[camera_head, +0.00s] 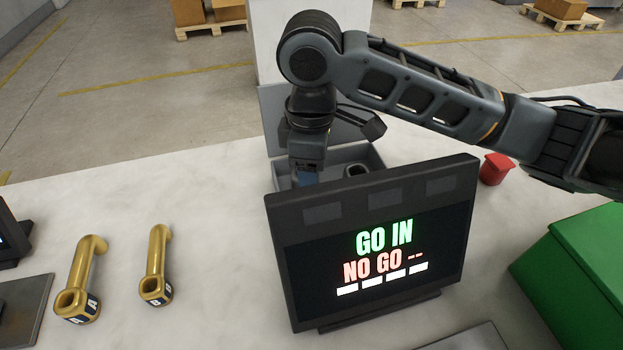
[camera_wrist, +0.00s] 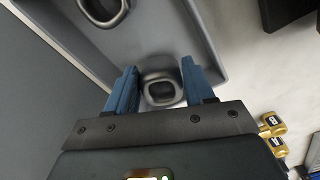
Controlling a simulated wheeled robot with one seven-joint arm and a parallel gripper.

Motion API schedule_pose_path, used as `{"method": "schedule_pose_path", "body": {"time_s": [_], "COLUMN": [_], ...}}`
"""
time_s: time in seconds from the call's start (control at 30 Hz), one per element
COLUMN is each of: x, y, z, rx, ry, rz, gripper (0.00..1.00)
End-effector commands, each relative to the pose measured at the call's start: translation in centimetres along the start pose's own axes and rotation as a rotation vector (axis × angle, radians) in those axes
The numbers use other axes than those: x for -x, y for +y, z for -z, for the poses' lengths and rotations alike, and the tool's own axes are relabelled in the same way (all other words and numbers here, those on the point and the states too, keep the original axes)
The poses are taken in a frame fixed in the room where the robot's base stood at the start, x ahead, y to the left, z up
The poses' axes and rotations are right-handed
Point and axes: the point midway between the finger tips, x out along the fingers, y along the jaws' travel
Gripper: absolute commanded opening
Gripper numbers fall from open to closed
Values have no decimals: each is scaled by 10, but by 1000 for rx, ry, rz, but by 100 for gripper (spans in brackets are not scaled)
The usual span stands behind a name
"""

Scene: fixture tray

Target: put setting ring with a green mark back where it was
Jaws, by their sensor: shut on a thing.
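My gripper (camera_wrist: 163,85) has its two blue fingers on either side of a dark grey ring (camera_wrist: 162,92) in the wrist view and is shut on it. No green mark shows on this ring, so I cannot tell whether it is the marked one. The ring is at the grey tray (camera_wrist: 205,45); whether it touches the tray floor is unclear. A second dark ring (camera_wrist: 103,10) lies in the tray, at the top of the wrist view. In the head view my gripper (camera_head: 305,175) points down into the tray (camera_head: 375,155), its tips hidden behind the display.
A display (camera_head: 375,245) reading "GO IN" and "NO GO --" stands in front of the tray. Two brass gauges (camera_head: 84,280) (camera_head: 156,265) lie on the left. A red piece (camera_head: 495,168) and a green box (camera_head: 580,265) are on the right.

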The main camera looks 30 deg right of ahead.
Motion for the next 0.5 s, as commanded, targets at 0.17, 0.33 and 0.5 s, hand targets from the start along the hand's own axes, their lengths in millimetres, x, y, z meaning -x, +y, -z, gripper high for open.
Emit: {"method": "schedule_pose_path", "body": {"time_s": [0.17, 0.33, 0.5], "x": [-22, -24, -27], "y": [0, 0, 0], "z": [0, 0, 0], "rx": [-1, 0, -1], "ry": [-1, 0, 0], "rz": [1, 0, 0], "gripper": [11, 11, 11]}}
